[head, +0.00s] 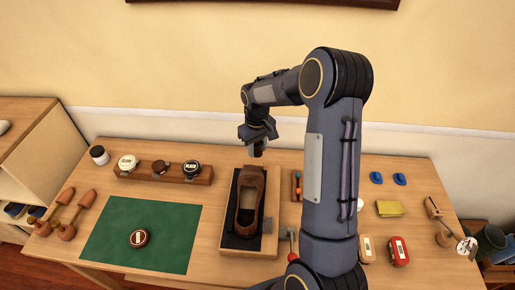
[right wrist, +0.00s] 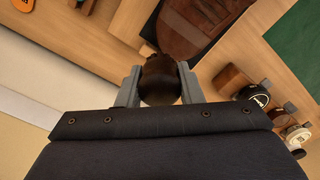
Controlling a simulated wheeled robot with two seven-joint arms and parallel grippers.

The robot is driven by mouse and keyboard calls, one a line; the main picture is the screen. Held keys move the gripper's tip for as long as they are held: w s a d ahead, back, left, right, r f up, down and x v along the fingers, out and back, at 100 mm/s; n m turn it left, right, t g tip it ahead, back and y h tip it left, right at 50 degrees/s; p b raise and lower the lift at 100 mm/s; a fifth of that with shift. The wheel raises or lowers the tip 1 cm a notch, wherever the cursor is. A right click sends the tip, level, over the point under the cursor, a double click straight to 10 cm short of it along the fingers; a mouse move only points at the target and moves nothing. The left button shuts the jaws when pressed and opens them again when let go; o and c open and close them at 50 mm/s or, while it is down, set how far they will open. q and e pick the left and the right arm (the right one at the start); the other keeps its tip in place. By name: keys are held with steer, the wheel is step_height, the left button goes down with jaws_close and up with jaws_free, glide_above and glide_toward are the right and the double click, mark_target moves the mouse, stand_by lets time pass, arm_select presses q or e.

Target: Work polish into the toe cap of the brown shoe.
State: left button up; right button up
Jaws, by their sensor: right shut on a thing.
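The brown shoe (head: 262,187) lies in a wooden tray with a dark lining (head: 225,241), its toe apparently at the far end, towards the wall. It also shows at the top of the right wrist view (right wrist: 205,25). My right gripper (head: 258,145) hangs over the far end of the shoe. Its two grey fingers are shut on a dark brown rounded applicator (right wrist: 160,80), of which only a small part shows in the head view. Whether the applicator touches the toe cap, I cannot tell. My left gripper is not in view.
A round brown tin (head: 139,238) sits on a green mat (head: 170,225). Wooden shoe trees (head: 66,230) lie at the left.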

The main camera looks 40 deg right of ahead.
step_height(320, 180, up, 2)
steer(key=shift+p, duration=0.45)
stand_by(0.4)
